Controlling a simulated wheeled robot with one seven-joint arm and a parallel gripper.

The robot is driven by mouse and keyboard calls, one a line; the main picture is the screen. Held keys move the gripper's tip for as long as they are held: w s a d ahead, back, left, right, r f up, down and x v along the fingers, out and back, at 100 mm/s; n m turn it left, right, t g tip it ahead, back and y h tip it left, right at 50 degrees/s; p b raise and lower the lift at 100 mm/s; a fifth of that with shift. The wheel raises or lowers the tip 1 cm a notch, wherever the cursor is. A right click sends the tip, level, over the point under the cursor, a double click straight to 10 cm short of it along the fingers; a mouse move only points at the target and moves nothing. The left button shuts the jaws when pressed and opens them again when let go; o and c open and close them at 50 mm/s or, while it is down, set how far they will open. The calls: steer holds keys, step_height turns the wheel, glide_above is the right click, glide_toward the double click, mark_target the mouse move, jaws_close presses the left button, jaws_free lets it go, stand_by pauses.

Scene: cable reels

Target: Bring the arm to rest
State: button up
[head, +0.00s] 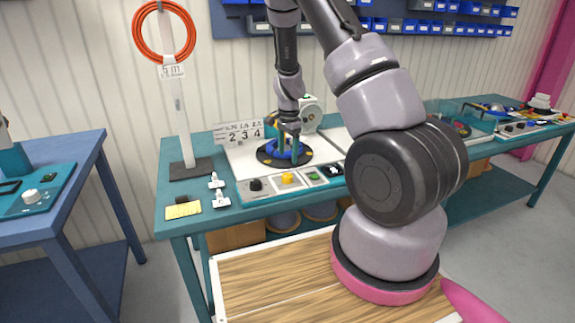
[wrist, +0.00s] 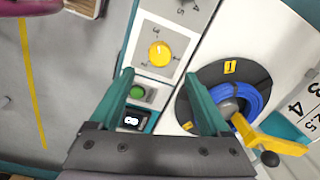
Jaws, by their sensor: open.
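My arm reaches from the right front of the head view over the teal bench (head: 185,222). My gripper (head: 288,153) hangs, pointing down, at the black round plate (head: 268,154) with the blue cable coil (head: 282,148). In the wrist view my gripper (wrist: 158,76) has its two teal fingers spread, with nothing held between them. The right finger overlaps the edge of the black plate (wrist: 205,75) beside the blue coil (wrist: 256,98). Whether it touches either, I cannot tell. The control panel (wrist: 178,22) shows between the fingers.
A yellow knob (wrist: 159,54) and a green button (wrist: 151,93) sit on the panel. A yellow crank arm (wrist: 275,144) with a black knob is close to the coil. A post with an orange cable (head: 177,100) stands left. A blue table (head: 62,165) is further left.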

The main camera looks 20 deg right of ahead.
steer(key=shift+r, duration=0.95)
